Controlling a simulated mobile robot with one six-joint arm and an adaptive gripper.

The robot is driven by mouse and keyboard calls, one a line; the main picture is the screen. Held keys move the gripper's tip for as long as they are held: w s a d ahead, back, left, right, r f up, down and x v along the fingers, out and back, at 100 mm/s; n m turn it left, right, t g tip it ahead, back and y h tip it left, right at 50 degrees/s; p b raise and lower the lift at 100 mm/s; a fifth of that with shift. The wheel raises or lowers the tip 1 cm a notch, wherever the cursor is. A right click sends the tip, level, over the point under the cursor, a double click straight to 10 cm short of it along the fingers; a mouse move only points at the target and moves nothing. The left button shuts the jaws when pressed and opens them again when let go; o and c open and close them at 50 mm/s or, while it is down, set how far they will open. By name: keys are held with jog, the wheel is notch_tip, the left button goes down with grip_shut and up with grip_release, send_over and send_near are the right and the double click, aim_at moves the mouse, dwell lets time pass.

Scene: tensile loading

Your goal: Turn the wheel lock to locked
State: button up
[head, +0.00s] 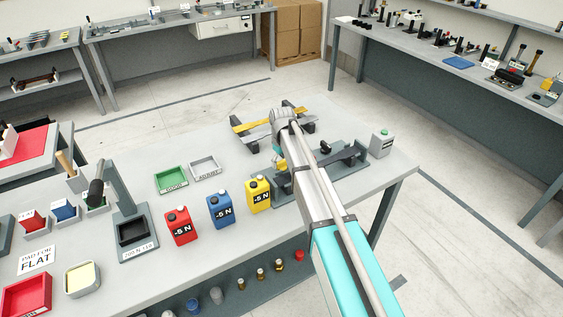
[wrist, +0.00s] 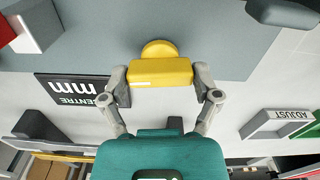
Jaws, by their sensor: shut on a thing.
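In the wrist view my gripper (wrist: 161,82) is shut on a yellow block (wrist: 160,73), with one finger at each side. A yellow round part (wrist: 159,48) shows just beyond the block, over a grey-blue plate (wrist: 215,35). The yellow piece may be the wheel lock's handle; no mark shows whether it is locked or unlocked.
Yellow (head: 258,182), blue (head: 220,209) and red (head: 180,226) weights stand left of my arm. Green (head: 171,180) and grey (head: 206,168) trays lie behind them. A green-button box (head: 381,144) stands right of the fixture. Yellow and grey rails (head: 262,123) lie behind it.

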jog(key=shift+s+m, duration=0.15)
jog(key=shift+m, duration=0.35)
jog(key=o, duration=1)
jog(key=shift+c, duration=0.2)
jog(key=shift+n, duration=0.5)
